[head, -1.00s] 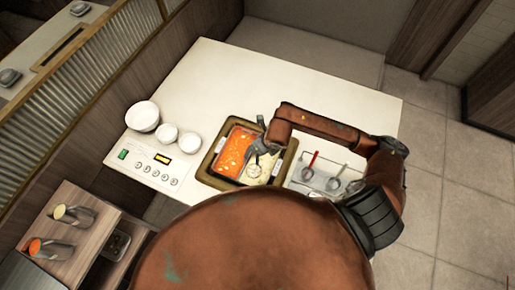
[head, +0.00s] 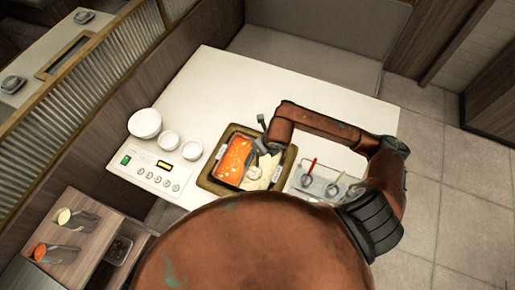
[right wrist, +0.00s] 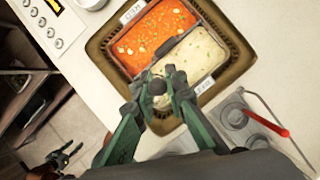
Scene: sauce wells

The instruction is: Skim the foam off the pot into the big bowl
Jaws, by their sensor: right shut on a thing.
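The pot (head: 207,180) is a brown-rimmed, two-part vessel with red broth on the left and pale broth on the right. My right gripper (head: 262,146) is over it. In the right wrist view my right gripper (right wrist: 156,98) is shut on an upright handle with a dark round end (right wrist: 157,86). A pale round head (head: 253,173) shows below the gripper at the pale half; I cannot tell how deep it sits. Foam is not clearly distinguishable from the pale broth. The big bowl (head: 145,122) is white, left of the pot. My left gripper (right wrist: 62,158) looks open, away from the counter.
Two smaller white bowls (head: 168,137) (head: 190,147) stand beside the big one. A control panel (head: 152,172) lies in front of them. Right of the pot, a rack (head: 322,187) holds utensils, one with a red handle (head: 310,170). The counter behind is clear.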

